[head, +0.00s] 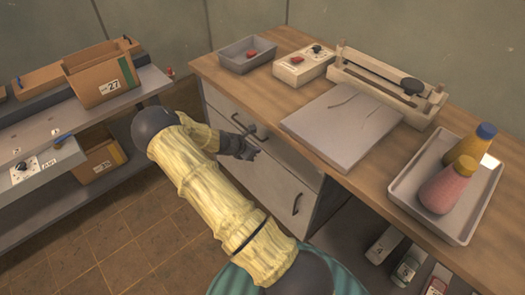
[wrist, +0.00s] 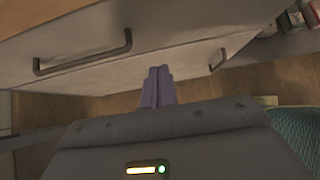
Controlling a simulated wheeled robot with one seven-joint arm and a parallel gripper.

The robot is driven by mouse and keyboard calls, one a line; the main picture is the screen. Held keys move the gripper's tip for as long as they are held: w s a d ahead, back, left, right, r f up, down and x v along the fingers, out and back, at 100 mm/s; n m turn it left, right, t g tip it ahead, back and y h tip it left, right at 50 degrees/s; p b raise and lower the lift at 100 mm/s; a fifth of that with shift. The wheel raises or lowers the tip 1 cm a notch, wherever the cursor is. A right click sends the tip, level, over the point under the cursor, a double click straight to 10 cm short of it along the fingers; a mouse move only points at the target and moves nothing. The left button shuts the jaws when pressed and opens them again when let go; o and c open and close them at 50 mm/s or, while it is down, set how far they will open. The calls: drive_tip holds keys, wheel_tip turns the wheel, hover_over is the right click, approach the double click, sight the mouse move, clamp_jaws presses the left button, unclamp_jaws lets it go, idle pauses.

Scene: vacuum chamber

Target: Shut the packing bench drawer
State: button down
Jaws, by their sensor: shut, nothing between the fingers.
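The packing bench (head: 215,78) has a wooden top and a pale cabinet with dark bar handles below it. The drawer front (head: 285,152) lies just under the top, with a bar handle (head: 243,125) partly behind my gripper. In the wrist view the handle (wrist: 85,58) is left of my fingers. I cannot tell clearly how far the drawer stands out. My gripper (head: 254,155) is shut and empty, in front of the cabinet. Its fingertips (wrist: 160,72) point toward the cabinet front; whether they touch it is unclear.
A lower handle (head: 297,203) is on the cabinet front. The top holds a grey tray (head: 235,62), a switch box (head: 303,66), a flat slab (head: 340,125), a wooden-framed device (head: 385,85) and a bottle tray (head: 408,195). A shelf with boxes (head: 100,80) stands left; floor lies between.

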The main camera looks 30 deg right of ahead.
drive_tip(key=v, duration=0.3)
drive_tip(key=shift+a+r, duration=0.1)
drive_tip(key=shift+a, duration=0.2)
drive_tip(key=shift+w, duration=0.1)
drive_tip(key=s+a+r+m+y+p, duration=0.3)
drive_tip(key=s+a+r+m, duration=0.6)
drive_tip(key=r, duration=0.4)
drive_tip(key=s+a+r+m+t+y+p, duration=0.1)
drive_tip(key=s+a+r+m+y+p, duration=0.2)
drive_tip(key=s+a+r+m, duration=0.7)
wheel_tip(320, 180, up, 3)
drive_tip(key=s+y, duration=0.2)
drive_tip(key=shift+s+a+r+m+y+p, duration=0.2)
drive_tip(key=shift+a+r+m+y+p, duration=0.1)
drive_tip(key=shift+m+y, duration=0.1)
